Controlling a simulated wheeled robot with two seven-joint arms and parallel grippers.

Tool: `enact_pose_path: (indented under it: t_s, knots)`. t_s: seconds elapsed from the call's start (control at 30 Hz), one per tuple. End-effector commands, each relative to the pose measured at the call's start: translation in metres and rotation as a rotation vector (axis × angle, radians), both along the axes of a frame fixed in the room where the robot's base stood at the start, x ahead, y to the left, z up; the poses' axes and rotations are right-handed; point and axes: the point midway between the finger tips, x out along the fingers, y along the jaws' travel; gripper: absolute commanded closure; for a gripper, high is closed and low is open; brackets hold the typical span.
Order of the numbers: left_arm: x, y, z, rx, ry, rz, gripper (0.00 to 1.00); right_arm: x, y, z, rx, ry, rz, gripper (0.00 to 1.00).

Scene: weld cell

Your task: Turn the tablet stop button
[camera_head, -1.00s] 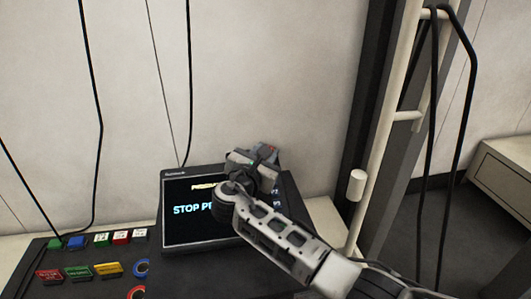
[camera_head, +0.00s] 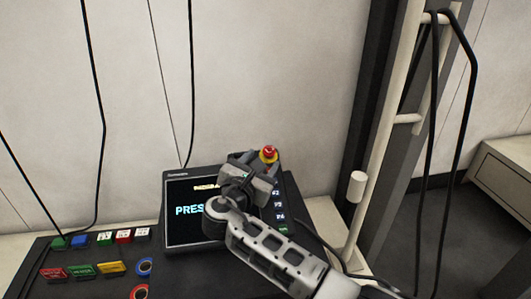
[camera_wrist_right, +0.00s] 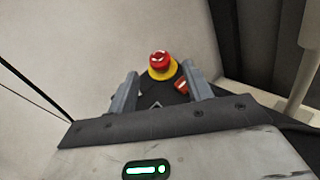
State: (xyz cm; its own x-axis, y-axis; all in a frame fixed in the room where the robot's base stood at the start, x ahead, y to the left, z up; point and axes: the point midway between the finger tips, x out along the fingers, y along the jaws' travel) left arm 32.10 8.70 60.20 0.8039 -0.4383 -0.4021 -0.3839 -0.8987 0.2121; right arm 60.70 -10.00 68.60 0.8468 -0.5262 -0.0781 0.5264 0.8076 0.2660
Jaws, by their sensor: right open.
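The tablet (camera_head: 172,236) stands tilted on the console, its dark screen partly hidden behind my right gripper and arm. The stop button (camera_head: 268,153) is a red knob on a yellow base at the tablet's upper right corner. My right gripper (camera_head: 254,157) is just left of the stop button in the head view. In the right wrist view the stop button (camera_wrist_right: 160,62) shows beyond the fingertips, roughly between them. The right gripper (camera_wrist_right: 163,82) is open, with its two grey fingers apart and nothing between them. My left gripper is not in view.
Black cables (camera_head: 100,125) hang along the pale wall. A light post (camera_head: 400,110) with a hanging cable stands to the right. The wall area above the tablet is free.

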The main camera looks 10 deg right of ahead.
Motion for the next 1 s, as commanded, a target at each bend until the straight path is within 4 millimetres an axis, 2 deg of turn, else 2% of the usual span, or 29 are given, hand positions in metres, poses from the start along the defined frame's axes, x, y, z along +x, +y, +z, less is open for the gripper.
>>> enact_pose_path:
  t_s: [0.1, 0.3, 0.5, 0.7, 1.0]
  knots:
    - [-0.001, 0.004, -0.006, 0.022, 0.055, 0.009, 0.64, -0.027, 0.017, 0.005, 0.003, 0.003, 0.004, 0.50]
    - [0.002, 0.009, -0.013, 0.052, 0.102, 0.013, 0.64, -0.067, 0.042, 0.008, 0.003, 0.004, 0.001, 0.50]
    - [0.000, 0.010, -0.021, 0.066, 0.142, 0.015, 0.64, -0.092, 0.058, 0.009, 0.002, 0.002, 0.001, 0.50]
    - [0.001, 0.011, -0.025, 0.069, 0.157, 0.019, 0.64, -0.101, 0.063, 0.009, 0.002, 0.001, -0.001, 0.50]
    - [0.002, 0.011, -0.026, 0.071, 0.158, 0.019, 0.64, -0.101, 0.063, 0.009, 0.002, 0.001, -0.001, 0.50]
